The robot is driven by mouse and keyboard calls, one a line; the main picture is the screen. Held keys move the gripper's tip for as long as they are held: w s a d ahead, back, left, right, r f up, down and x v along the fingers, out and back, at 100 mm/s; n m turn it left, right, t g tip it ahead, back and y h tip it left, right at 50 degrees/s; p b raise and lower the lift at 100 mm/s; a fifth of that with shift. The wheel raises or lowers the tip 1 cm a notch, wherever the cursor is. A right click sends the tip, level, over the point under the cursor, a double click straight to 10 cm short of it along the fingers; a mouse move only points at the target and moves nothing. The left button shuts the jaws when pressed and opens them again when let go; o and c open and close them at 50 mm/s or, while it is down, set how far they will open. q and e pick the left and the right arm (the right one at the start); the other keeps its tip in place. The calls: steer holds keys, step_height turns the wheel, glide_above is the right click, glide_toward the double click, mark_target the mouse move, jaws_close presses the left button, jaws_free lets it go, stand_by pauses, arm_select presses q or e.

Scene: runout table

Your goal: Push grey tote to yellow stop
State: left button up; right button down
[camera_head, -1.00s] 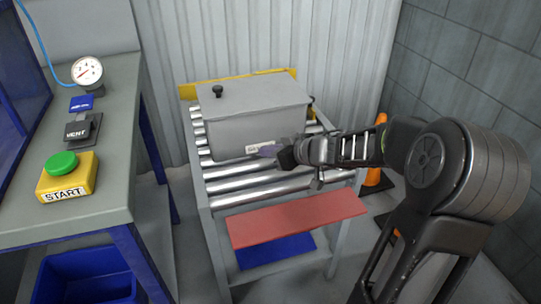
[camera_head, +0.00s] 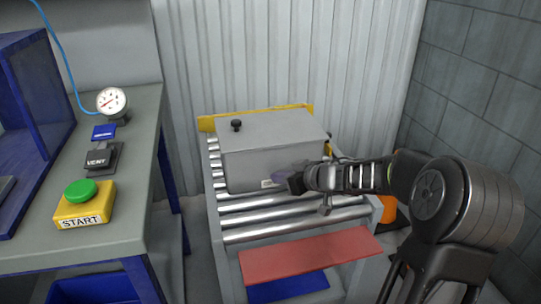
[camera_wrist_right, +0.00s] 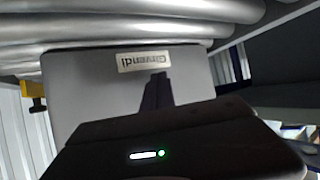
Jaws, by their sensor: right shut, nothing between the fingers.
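The grey tote (camera_head: 268,137) is a lidded box with a black knob on top, sitting at the far end of the roller table. The yellow stop (camera_head: 206,124) runs behind it; whether they touch I cannot tell. My right gripper (camera_head: 283,182) is shut and empty, with its tips at the tote's front face beside the white label. In the right wrist view, the shut fingers (camera_wrist_right: 157,90) point at the tote's face (camera_wrist_right: 90,95), just by the label (camera_wrist_right: 144,62). Contact is hard to tell. My left gripper is out of view.
Bare rollers (camera_head: 290,215) lie in front of the tote, with a red board (camera_head: 310,257) below. A bench with a yellow START box (camera_head: 84,207) and a gauge (camera_head: 112,102) stands left. An orange cone (camera_head: 389,208) stands right, partly behind my arm.

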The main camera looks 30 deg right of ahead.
mark_target(278, 167)
steer(key=shift+w+d+r+p, duration=0.1)
steer(key=shift+w+d+p, duration=0.15)
steer(key=shift+w+p, duration=0.4)
steer(key=shift+w+d+f+p, duration=0.1)
steer(key=shift+w+d+p, duration=0.3)
steer(key=shift+w, duration=0.45)
steer(key=shift+w+d+r+p, duration=0.1)
steer(key=shift+w+d+p, duration=0.05)
steer(key=shift+w+p, duration=0.55)
steer(key=shift+w+d+p, duration=0.3)
steer(key=shift+w+p, duration=0.5)
steer(key=shift+w, duration=0.05)
steer(key=shift+w+d+p, duration=0.3)
steer(key=shift+w+p, duration=0.45)
steer(key=shift+w, duration=0.1)
steer(key=shift+w+d+p, duration=0.3)
steer(key=shift+w+p, duration=0.5)
steer(key=shift+w, duration=0.05)
steer(key=shift+s+a+b, duration=0.15)
steer(key=shift+s+b, duration=0.15)
steer(key=shift+s, duration=0.15)
steer(key=shift+s+a+b, duration=0.2)
steer(key=shift+s+a, duration=0.2)
steer(key=shift+s, duration=0.75)
steer(key=shift+s+a+b, duration=0.15)
steer(key=shift+s+a, duration=0.25)
steer(key=shift+s, duration=0.7)
steer(key=shift+s+a+b, duration=0.2)
steer(key=shift+s+a, duration=0.2)
steer(key=shift+s, duration=0.75)
